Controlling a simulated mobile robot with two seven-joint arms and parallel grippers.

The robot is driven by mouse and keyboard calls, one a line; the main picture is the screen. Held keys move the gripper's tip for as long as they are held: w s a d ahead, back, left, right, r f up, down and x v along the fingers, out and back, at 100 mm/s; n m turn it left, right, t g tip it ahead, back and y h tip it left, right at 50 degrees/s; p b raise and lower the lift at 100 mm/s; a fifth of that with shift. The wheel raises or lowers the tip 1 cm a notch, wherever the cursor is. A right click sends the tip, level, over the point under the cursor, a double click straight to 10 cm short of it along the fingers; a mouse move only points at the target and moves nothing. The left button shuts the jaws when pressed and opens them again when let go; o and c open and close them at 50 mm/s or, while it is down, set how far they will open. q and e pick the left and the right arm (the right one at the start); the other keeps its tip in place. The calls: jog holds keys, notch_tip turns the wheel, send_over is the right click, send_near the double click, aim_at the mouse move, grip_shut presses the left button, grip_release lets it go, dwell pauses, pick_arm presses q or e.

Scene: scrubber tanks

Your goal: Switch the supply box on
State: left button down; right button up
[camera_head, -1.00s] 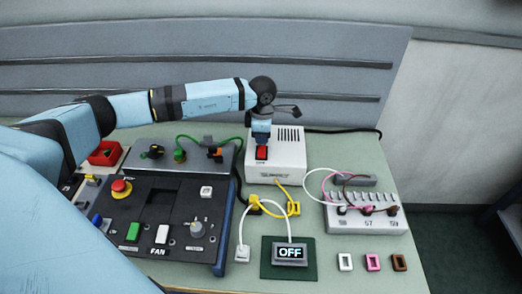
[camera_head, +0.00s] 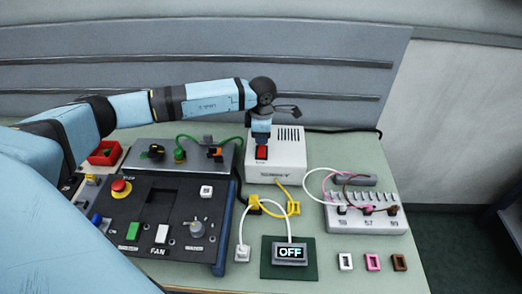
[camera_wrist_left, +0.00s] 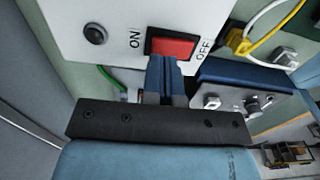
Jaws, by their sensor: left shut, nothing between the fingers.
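The supply box (camera_head: 290,162) is a white box with vents on top, at the back of the bench. Its red rocker switch (camera_head: 262,153) is on its top left; it also shows in the left wrist view (camera_wrist_left: 172,47), between the marks ON and OFF. My left gripper (camera_head: 261,143) is shut and empty, pointing down at the switch. In the left wrist view its blue fingertips (camera_wrist_left: 167,62) are at the switch's edge, partly over it; I cannot tell if they press it. A small display (camera_head: 290,252) in front reads OFF. The right gripper is not in view.
A black control panel (camera_head: 195,204) with a red stop button (camera_head: 121,188) and a FAN switch lies front left. A grey unit with green cable stands behind it. A white terminal block (camera_head: 366,224) with wires is at right. Yellow and white cables run before the box.

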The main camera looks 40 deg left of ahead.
aim_at(262, 147)
pick_arm(q)
jog(key=shift+f+b, duration=0.95)
jog(key=shift+f, duration=0.3)
dwell(0.3)
jog(key=shift+r+p, duration=1.75)
jog(key=shift+r, duration=1.85)
jog(key=shift+f, duration=0.1)
